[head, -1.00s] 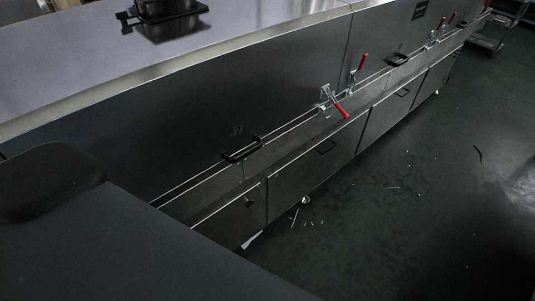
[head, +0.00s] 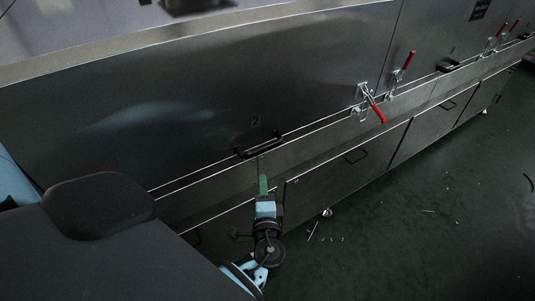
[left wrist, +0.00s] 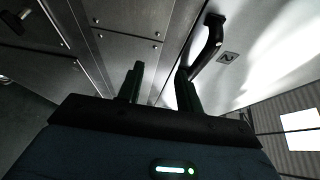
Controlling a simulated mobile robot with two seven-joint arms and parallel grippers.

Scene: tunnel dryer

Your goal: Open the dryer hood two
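Dryer hood two is the large dark metal panel (head: 170,120) along the machine, closed against the lower ledge. Its black bar handle (head: 258,146) sits near the lower edge. In the left wrist view the handle (left wrist: 208,45) stands beside a plate (left wrist: 228,57) marked 2. My left gripper (head: 263,184) is below the handle in the head view, apart from it. In the left wrist view its two dark fingers (left wrist: 159,75) are spread with nothing between them, and the handle is ahead and to the right of them. My right gripper is not in view.
A toggle clamp with a red lever (head: 376,110) pointing down and one with a raised red lever (head: 405,65) sit right of the handle. Lower cabinet doors (head: 345,165) have handles. Green floor (head: 410,210) at right is largely clear, with small scraps.

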